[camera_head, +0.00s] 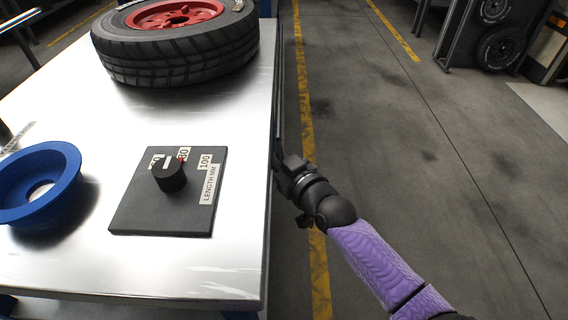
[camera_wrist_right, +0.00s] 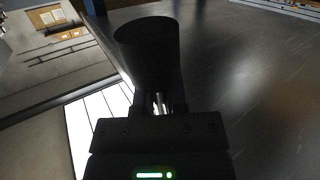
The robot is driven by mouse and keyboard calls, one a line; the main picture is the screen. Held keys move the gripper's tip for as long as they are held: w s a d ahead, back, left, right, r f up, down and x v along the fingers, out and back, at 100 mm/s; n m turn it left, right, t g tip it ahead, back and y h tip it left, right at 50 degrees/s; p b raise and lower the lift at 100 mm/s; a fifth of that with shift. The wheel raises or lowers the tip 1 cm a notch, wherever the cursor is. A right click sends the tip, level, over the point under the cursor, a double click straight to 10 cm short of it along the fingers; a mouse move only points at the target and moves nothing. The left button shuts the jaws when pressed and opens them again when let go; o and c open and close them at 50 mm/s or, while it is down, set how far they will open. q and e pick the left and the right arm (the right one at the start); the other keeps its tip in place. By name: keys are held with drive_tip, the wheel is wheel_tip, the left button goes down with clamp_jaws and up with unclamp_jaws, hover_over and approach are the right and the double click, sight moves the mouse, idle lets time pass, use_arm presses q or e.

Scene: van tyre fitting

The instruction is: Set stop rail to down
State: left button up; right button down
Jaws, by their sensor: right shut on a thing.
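The stop rail appears to be the dark narrow bar (camera_head: 277,88) along the right edge of the metal table. My right gripper (camera_head: 281,160) is at that edge, beside the table's right side, and its fingertips are partly hidden there. In the right wrist view, a broad black piece (camera_wrist_right: 148,45) stands at the jaws (camera_wrist_right: 160,100), with a small bright metal part between them. My right gripper is shut on this piece, which I take to be part of the stop rail. My left gripper is not in view.
On the metal table (camera_head: 90,270) are a black dial plate (camera_head: 135,215) with a knob (camera_head: 170,178), a blue ring-shaped bowl (camera_head: 62,175) and a tyre on a red rim (camera_head: 180,60). The floor right of the table is clear. Wheels (camera_head: 498,50) hang on a far rack.

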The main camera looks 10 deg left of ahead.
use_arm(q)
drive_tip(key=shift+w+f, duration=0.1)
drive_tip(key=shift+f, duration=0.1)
use_arm(e)
drive_tip(key=shift+a, duration=0.1)
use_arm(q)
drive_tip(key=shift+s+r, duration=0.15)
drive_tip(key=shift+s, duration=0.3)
use_arm(e)
drive_tip(key=c, duration=0.7)
unclamp_jaws()
drive_tip(key=shift+o, duration=0.2)
drive_tip(key=shift+r, duration=0.1)
use_arm(q)
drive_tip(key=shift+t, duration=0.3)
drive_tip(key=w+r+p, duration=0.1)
drive_tip(key=p, duration=0.1)
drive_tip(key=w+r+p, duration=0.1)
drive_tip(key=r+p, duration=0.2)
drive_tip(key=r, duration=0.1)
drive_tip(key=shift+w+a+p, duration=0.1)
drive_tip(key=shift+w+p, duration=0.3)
use_arm(e)
drive_tip(key=v, duration=0.9)
drive_tip(key=shift+s+d, duration=0.25)
drive_tip(key=shift+s, duration=0.1)
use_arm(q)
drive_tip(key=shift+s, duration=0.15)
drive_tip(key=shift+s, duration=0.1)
